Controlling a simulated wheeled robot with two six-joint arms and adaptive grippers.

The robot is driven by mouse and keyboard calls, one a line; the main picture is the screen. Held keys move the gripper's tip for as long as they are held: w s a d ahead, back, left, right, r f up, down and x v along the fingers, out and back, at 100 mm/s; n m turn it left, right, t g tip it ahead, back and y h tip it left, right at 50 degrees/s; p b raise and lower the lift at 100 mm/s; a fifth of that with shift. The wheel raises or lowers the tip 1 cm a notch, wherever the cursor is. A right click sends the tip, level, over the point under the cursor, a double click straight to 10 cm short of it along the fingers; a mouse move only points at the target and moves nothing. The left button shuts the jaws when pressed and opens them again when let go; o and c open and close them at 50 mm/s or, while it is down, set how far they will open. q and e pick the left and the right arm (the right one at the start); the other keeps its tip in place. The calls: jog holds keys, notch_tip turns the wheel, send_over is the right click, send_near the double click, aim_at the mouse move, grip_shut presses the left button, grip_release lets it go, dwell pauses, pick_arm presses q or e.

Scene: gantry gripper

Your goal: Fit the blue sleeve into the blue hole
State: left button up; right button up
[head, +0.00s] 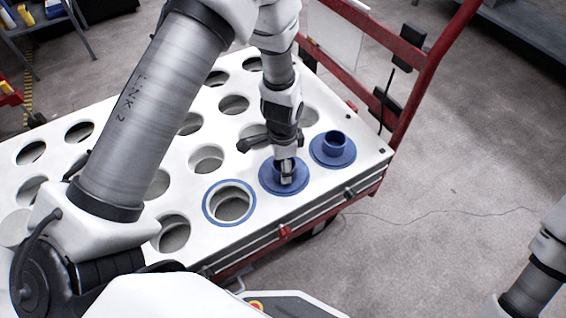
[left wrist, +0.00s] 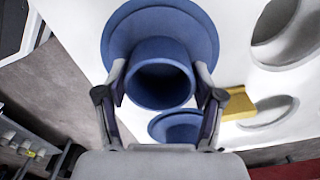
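A blue sleeve (head: 271,184), a flanged collar, is on the white top of the cart near its front edge. My left gripper (head: 287,173) is over it. In the left wrist view the left gripper's fingers (left wrist: 160,85) press on both sides of the sleeve's collar (left wrist: 160,48); the flange lies beyond. I cannot tell any lift off the top. The blue-ringed hole (head: 206,205) is open and empty, just left of the sleeve in the head view. A second blue sleeve (head: 332,158) sits to the right. My right gripper is not in view.
The white perforated top (head: 255,222) has several other open holes. A red cart handle (head: 425,75) rises at the right end. My left arm crosses above the left part of the top. A yellow piece (left wrist: 240,103) shows beside the fingers in the left wrist view.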

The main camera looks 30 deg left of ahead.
pick_arm(q)
jog(key=shift+o, duration=1.4)
jog(key=shift+r, duration=0.1)
notch_tip(320, 180, up, 12)
